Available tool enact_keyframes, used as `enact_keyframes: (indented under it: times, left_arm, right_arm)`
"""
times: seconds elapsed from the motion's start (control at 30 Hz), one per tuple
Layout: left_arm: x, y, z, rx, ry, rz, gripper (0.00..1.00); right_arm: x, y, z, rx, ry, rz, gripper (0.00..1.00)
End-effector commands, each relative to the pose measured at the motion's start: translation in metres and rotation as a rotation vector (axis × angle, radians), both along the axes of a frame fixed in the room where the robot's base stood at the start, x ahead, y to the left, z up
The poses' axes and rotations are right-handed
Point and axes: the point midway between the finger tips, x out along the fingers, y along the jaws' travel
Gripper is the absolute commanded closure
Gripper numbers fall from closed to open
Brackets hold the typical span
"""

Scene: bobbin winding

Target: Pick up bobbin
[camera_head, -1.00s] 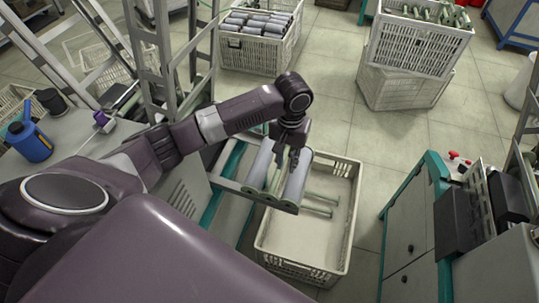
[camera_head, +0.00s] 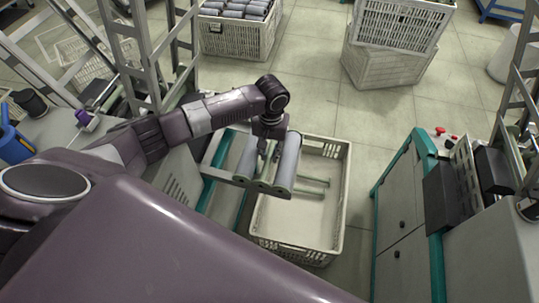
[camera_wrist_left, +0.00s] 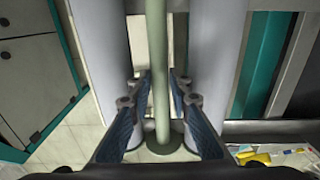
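A thin green bobbin (camera_wrist_left: 157,60) runs up the middle of the left wrist view, with a round flange at its lower end. It lies between two thick grey wound bobbins, the left one (camera_wrist_left: 98,50) and the right one (camera_wrist_left: 215,50). The wound bobbins also show in the head view (camera_head: 288,160), on a grey holder (camera_head: 245,184); the thin one is mostly hidden there. My left gripper (camera_head: 265,152) points down at the holder. Its fingers (camera_wrist_left: 160,97) stand on both sides of the thin bobbin, close to it, with narrow gaps. My right gripper is not in view.
A white crate (camera_head: 343,205) with a few green bobbins (camera_head: 312,181) stands on the floor beside the holder. A cabinet machine (camera_head: 400,225) stands at the right. More crates (camera_head: 235,38) are at the back. Floor between is free.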

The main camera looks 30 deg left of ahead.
Motion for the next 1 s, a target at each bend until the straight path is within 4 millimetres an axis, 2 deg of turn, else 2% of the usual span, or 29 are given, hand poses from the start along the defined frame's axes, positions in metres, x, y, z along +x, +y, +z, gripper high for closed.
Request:
enact_keyframes:
  times: [0.07,0.23,0.77,1.0]
  left_arm:
    - [0.000,0.000,0.000,0.000,0.000,0.000,0.83]
    - [0.000,0.000,0.000,0.000,0.000,0.000,1.00]
    - [0.000,0.000,0.002,0.000,0.000,0.000,1.00]
    - [0.001,0.000,0.021,-0.001,-0.002,0.000,1.00]
  right_arm:
    - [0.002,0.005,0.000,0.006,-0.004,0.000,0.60]
    - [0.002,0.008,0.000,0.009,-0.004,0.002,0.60]
    - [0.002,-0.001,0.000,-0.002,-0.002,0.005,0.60]
    - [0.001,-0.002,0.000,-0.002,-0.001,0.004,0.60]
